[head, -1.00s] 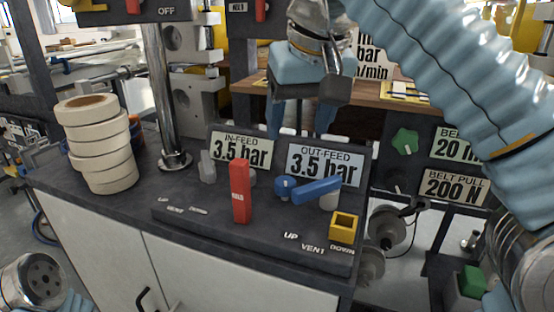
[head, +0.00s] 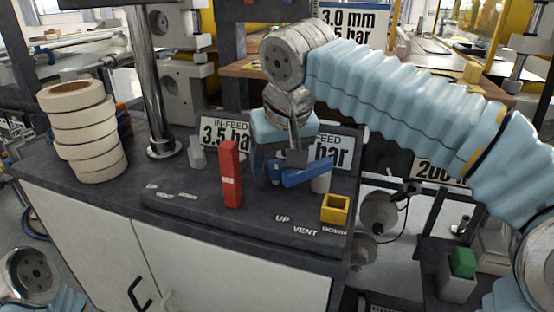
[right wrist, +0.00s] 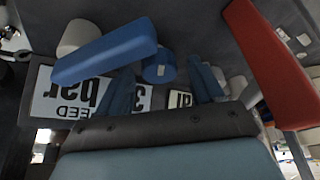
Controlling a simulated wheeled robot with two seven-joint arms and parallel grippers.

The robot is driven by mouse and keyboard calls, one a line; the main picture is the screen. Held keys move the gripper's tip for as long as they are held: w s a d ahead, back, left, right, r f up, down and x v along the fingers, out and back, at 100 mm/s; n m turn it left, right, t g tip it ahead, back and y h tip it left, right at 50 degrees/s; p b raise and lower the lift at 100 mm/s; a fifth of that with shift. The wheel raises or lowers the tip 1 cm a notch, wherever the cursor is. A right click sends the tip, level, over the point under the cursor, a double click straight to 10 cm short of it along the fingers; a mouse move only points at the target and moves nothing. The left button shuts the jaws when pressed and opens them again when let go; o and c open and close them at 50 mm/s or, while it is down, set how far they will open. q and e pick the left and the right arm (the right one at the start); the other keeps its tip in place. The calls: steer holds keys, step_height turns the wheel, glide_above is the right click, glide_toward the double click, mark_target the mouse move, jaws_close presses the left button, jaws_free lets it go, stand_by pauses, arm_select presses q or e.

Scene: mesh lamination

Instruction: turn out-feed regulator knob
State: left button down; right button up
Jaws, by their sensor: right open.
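The out-feed regulator knob (head: 274,171) is a small round blue knob on the dark control panel, in front of the OUT-FEED sign (head: 340,150), which my arm partly hides. A blue lever (head: 310,174) sits just right of it. My right gripper (head: 277,165) is open at the knob, pointing down to the panel. In the right wrist view the knob (right wrist: 160,67) shows in the gap between the two blue fingers (right wrist: 160,88), with the lever (right wrist: 105,50) close by one finger. I cannot tell whether a finger touches the knob. My left gripper is out of view.
A red HOLD lever (head: 230,175) stands left of the knob; it also shows in the right wrist view (right wrist: 270,65). A grey knob (head: 197,152) is farther left. A yellow square part (head: 335,208) is at the panel's front right. White tape rolls (head: 82,130) are stacked at left.

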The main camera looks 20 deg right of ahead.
steer(key=shift+c, duration=0.3)
steer(key=c, duration=1)
steer(key=shift+r+n, duration=0.1)
steer(key=shift+n, duration=0.2)
steer(key=n, duration=0.1)
steer(key=n+y+p, duration=0.1)
steer(key=n, duration=0.1)
steer(key=shift+d+y, duration=0.2)
steer(key=shift+y, duration=0.1)
steer(key=n, duration=0.2)
steer(key=n+g+y, duration=0.1)
steer(key=n, duration=0.2)
steer(key=shift+w+y, duration=0.15)
steer(key=shift+y, duration=0.15)
steer(key=shift+g, duration=0.3)
steer(key=o, duration=1.1)
steer(key=shift+c, duration=0.2)
